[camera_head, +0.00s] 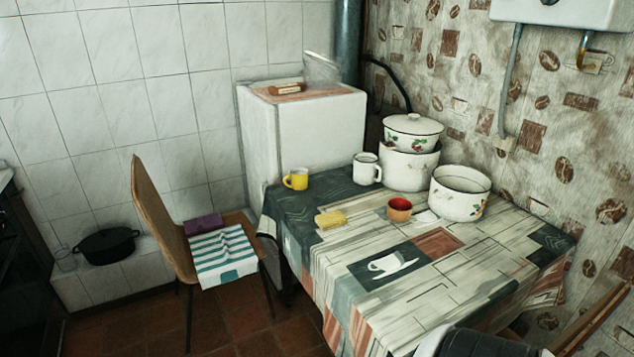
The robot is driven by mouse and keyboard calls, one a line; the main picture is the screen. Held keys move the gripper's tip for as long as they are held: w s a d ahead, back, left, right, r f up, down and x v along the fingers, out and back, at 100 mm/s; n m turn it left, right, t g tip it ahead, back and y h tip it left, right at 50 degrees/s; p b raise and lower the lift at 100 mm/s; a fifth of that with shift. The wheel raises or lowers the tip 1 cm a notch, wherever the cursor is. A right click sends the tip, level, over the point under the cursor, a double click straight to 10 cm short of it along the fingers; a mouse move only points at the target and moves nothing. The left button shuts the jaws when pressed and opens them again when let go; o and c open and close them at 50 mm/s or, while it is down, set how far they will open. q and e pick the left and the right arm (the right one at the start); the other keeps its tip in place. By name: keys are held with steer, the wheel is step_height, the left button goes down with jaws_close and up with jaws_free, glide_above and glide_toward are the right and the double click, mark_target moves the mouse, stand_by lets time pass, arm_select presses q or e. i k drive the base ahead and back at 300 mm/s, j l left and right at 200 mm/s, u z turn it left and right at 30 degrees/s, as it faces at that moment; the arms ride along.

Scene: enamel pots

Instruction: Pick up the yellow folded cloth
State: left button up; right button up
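The yellow folded cloth (330,219) lies flat on the patterned tablecloth of the table (400,320), near the table's left side. It is small and roughly rectangular, with nothing on top of it. The yellow mug (296,179) stands behind it to the left, and a small red-and-orange cup (399,209) stands to its right, apart from it.
A white mug (366,169) and large white enamel pots (460,198) stand at the table's back. A chair (160,215) at left holds a striped towel (222,256) and a purple cloth (203,224). The table front is clear.

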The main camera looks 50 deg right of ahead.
mark_target(327, 221)
steer(key=i+z, duration=0.55)
steer(key=z, duration=0.2)
steer(key=i+j+z, duration=0.15)
steer(key=z, duration=0.25)
steer(key=i+j+z, duration=0.25)
steer(key=z, duration=0.15)
steer(key=i+j, duration=0.05)
steer(key=i, duration=0.05)
